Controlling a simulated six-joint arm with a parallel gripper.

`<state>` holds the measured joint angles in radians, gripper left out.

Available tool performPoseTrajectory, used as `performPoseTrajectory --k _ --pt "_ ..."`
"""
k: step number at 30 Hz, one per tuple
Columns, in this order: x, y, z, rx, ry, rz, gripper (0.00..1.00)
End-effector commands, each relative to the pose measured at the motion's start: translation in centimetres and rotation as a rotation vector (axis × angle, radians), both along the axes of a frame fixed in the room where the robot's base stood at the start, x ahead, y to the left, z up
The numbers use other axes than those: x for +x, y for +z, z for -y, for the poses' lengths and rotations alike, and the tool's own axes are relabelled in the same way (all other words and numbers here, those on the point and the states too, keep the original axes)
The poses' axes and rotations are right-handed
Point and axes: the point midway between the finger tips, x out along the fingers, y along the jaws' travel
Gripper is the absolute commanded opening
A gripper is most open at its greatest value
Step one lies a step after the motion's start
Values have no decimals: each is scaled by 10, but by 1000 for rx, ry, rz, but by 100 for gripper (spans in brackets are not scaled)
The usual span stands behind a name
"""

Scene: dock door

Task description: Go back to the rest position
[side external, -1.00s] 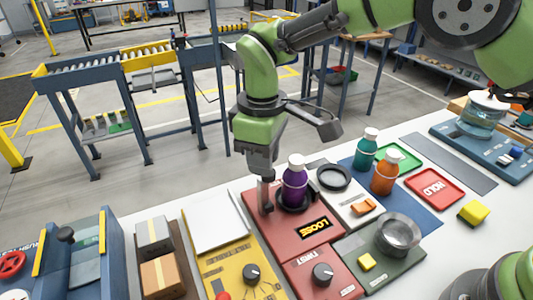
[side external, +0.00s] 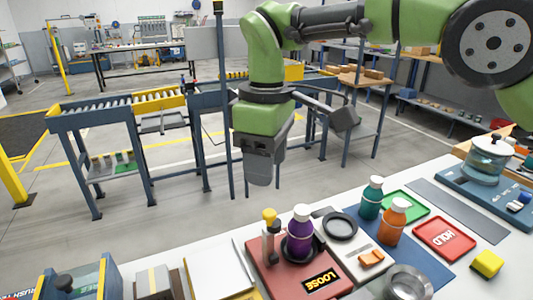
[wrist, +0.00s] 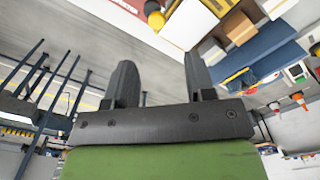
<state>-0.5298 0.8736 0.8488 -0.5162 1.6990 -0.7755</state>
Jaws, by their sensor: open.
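My gripper (side external: 258,175) hangs in the air above the work table, clear of everything on it. In the wrist view its two dark fingers (wrist: 158,65) stand apart with nothing between them. Below it on the red panel marked LOOSE (side external: 262,283) stands an upright post with a yellow knob (side external: 269,216). The yellow knob also shows at the top of the wrist view (wrist: 154,14), beyond the fingertips. A purple bottle with a white cap (side external: 300,235) stands upright in a dark ring just right of the post.
A teal bottle (side external: 371,198) and an orange bottle (side external: 392,222) stand to the right, near a red HOLD tray (side external: 444,239) and a yellow block (side external: 487,264). A blue roller conveyor (side external: 105,112) stands behind, across open floor.

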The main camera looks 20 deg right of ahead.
Motion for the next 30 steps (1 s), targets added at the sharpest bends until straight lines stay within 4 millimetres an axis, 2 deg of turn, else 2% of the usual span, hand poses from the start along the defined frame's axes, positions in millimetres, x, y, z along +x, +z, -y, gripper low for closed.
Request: performPoseTrajectory --k 4,20,23,25,30 --pt "0 9 0 1 0 1 50" --pt "0 12 1 3 -5 3 50" --pt "-2 24 10 17 -38 17 50" --pt "-5 40 23 37 -85 38 50" --pt "-28 85 67 117 -261 112 50"
